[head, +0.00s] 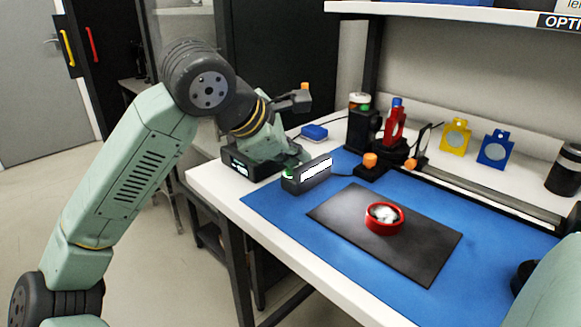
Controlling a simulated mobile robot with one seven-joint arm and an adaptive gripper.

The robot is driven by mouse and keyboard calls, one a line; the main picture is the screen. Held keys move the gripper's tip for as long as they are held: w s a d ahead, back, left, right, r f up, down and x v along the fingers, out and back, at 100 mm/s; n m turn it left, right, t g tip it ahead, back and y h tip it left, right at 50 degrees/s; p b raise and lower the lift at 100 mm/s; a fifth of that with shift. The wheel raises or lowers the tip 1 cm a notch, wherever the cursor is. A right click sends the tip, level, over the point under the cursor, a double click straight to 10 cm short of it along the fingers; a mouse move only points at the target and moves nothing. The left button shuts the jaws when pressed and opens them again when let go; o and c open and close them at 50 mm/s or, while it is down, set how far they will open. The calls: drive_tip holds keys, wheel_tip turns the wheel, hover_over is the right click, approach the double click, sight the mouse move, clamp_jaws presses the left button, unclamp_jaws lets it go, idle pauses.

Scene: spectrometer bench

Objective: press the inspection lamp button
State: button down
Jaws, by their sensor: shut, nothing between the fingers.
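A small dark box (291,185) stands at the left edge of the blue mat. A green button (288,174) shows on its top, partly hidden. A bright white panel (316,169) shows on the box's right part; I cannot tell whether it is a lit lamp or a label. My gripper (301,160) points down just above and behind the box, close to the green button. Its fingers are shut and empty. I cannot tell whether a fingertip touches the button.
A black plate (335,217) with a red ring dish (384,228) holding white material lies on the blue mat (277,209). A black device with a display (237,168) stands left of my gripper. Optical mounts, yellow (455,135) and blue (494,150), stand at the back.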

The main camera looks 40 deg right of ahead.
drive_tip(key=shift+r+p, duration=2)
drive_tip(key=shift+r, duration=1.1)
wheel_tip(320, 180, up, 4)
drive_tip(key=p, duration=1.1)
drive_tip(key=shift+f+p, duration=0.15)
drive_tip(key=shift+p, duration=0.15)
wheel_tip(320, 180, down, 8)
drive_tip(key=b, duration=0.4)
drive_tip(key=shift+f+b, duration=0.35)
drive_tip(key=shift+b, duration=0.4)
